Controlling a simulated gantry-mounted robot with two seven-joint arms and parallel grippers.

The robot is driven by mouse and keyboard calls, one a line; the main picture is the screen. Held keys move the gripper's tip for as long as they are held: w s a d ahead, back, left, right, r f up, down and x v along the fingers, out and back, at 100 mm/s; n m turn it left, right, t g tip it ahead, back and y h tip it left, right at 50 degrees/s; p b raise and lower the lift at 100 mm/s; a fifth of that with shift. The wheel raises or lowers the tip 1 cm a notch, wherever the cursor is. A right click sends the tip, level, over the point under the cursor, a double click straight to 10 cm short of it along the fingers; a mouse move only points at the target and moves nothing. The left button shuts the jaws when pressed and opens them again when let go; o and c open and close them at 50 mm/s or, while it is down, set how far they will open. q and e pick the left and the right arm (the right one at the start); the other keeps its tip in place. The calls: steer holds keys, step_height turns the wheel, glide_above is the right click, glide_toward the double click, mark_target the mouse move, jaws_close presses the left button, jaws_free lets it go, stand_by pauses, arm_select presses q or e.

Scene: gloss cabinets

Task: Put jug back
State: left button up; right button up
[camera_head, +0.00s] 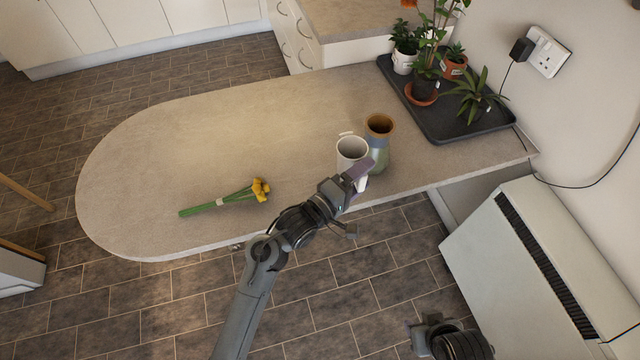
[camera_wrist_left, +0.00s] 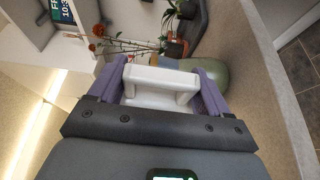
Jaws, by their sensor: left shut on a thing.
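The white jug (camera_head: 351,148) is upright near the worktop's front edge, with its open top facing up. My left gripper (camera_head: 358,172) is at its near side and shut on it. In the left wrist view, the jug's white handle (camera_wrist_left: 160,80) sits between the two purple fingers of the left gripper (camera_wrist_left: 162,82). I cannot tell whether the jug's base touches the worktop. My right gripper (camera_head: 430,328) shows only partly at the bottom, away from the worktop; its jaws are not clear.
A green, blue and brown vase (camera_head: 379,142) stands right beside the jug. Yellow flowers (camera_head: 240,195) lie on the worktop (camera_head: 200,130) to the left. A dark tray (camera_head: 440,125) with several potted plants is at the back right. The worktop's left and middle are mostly clear.

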arm_select(q)
steer(key=shift+w+a+f+b, duration=0.2)
steer(key=shift+w+a+f, duration=0.5)
steer(key=shift+a+f, duration=0.85)
steer(key=shift+w+a+f+b, duration=0.15)
steer(key=shift+w+a+f, duration=0.5)
steer(key=shift+a+f, duration=0.85)
steer(key=shift+w+a+f+b, duration=0.2)
steer(key=shift+w+a+f, duration=0.5)
steer(key=shift+a+f, duration=0.85)
steer(key=shift+d+f, duration=0.2)
steer(key=shift+d, duration=0.05)
steer(key=shift+f, duration=0.15)
steer(key=o, duration=1.6)
steer(key=shift+s+a, duration=0.1)
steer(key=p+v, duration=0.1)
steer(key=v, duration=1)
steer(key=shift+s+a, duration=0.25)
steer(key=shift+s, duration=0.05)
